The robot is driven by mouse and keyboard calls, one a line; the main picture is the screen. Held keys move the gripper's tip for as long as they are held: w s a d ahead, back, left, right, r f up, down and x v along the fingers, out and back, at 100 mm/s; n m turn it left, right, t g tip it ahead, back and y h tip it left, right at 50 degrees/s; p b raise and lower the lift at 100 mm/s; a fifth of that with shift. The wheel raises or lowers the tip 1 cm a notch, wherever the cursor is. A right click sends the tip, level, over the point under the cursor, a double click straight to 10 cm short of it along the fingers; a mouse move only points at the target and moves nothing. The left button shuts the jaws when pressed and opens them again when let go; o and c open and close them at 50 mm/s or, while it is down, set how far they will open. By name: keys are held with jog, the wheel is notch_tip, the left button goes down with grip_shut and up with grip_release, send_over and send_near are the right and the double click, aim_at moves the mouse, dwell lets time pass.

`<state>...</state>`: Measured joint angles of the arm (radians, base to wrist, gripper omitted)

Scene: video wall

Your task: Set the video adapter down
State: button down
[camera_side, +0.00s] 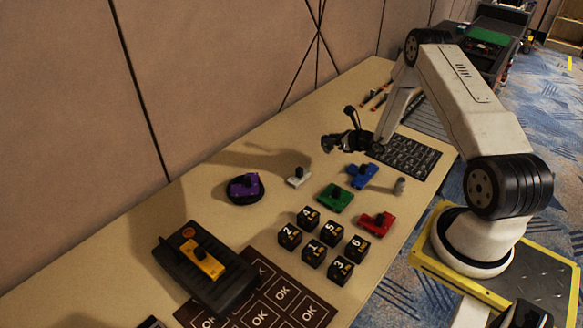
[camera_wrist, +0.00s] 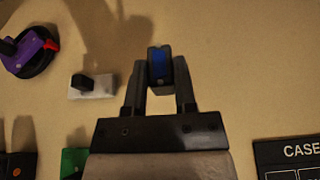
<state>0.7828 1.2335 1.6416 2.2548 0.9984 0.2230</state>
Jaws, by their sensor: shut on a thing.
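My gripper (camera_wrist: 160,85) is shut on a small dark grey block with a blue face, which I take to be the video adapter (camera_wrist: 158,66). The two fingers close on its sides. In the side view my gripper (camera_side: 334,142) is above the table, past the blue block, pointing left toward the wall. The adapter is small and dark there and hard to make out from the fingers. In the wrist view plain tan table lies beyond the adapter; its gap from the table is hard to judge.
A white block with a black knob (camera_side: 299,176) and a purple one on a round black base (camera_side: 245,190) stand left. Blue (camera_side: 362,176), green (camera_side: 335,198) and red (camera_side: 376,223) blocks, several numbered cubes (camera_side: 313,256) and a black lettered mat (camera_side: 405,155) are nearby.

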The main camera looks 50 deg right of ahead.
aim_at(333, 147)
jog(key=shift+w+d+f, duration=0.1)
jog(key=shift+w+f, duration=0.15)
jog(key=shift+f, duration=1.6)
jog(key=shift+f, duration=0.15)
jog(key=shift+c, duration=2.1)
grip_release()
jog(key=shift+s+r, duration=0.3)
jog(key=shift+s, duration=0.05)
jog(key=v, duration=1.1)
jog(key=shift+s+r, duration=0.1)
jog(key=shift+s, duration=0.05)
